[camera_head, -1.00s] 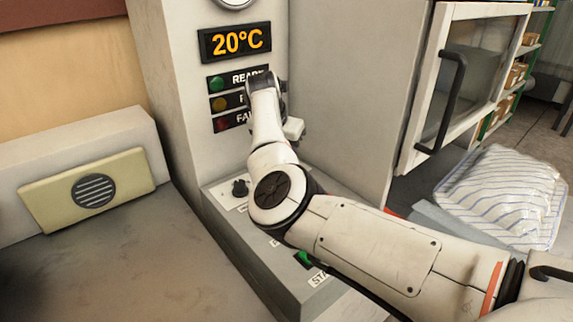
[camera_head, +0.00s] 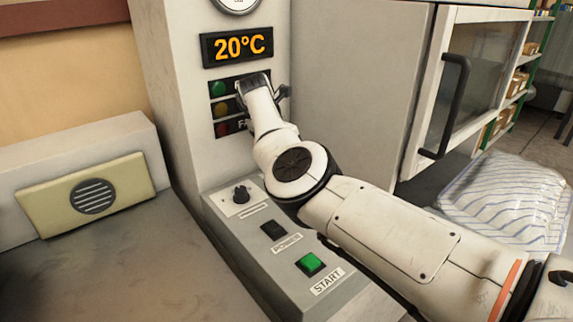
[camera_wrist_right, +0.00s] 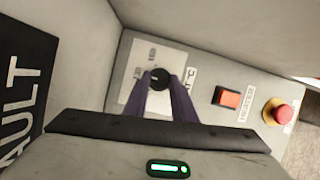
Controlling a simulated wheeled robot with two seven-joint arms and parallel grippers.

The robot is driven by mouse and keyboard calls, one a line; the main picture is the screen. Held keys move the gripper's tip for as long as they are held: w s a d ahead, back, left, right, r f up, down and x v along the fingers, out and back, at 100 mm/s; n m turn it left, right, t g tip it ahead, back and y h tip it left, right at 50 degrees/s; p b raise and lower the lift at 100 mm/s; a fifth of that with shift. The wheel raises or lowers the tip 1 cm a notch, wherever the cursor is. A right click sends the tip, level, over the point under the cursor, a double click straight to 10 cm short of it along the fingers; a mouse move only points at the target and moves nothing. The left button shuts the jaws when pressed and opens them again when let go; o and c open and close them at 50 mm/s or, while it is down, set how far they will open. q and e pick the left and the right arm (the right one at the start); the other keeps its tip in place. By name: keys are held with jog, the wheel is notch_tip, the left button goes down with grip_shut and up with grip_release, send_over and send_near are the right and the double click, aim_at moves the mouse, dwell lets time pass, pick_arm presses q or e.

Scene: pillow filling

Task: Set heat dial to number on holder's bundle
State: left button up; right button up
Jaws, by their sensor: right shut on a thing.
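In the right wrist view a black round dial (camera_wrist_right: 158,77) sits on a pale plate with small marks around it, too small to read. My right gripper (camera_wrist_right: 162,88) has its two purple fingers shut on this dial, one on each side. In the head view my right arm hides the fingertips and this dial. Another small black dial (camera_head: 240,194) shows on the console in the head view, with no gripper at it. The orange display (camera_head: 238,46) reads 20°C. My left gripper is not in view. No bundle with a readable number shows.
The console has a black POWER switch (camera_head: 274,230) and a green START button (camera_head: 310,263). The right wrist view shows an orange switch (camera_wrist_right: 228,98) and a red round button (camera_wrist_right: 283,114) beyond the dial. A striped pillow (camera_head: 507,198) lies at the right, below a glass-fronted door (camera_head: 474,75).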

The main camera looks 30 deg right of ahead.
jog(key=o, duration=1)
jog(key=shift+o, duration=0.2)
jog(key=w+v, duration=0.1)
jog(key=v, duration=0.9)
jog(key=shift+s+r, duration=0.2)
jog(key=shift+s, duration=0.25)
jog(key=shift+a, duration=0.1)
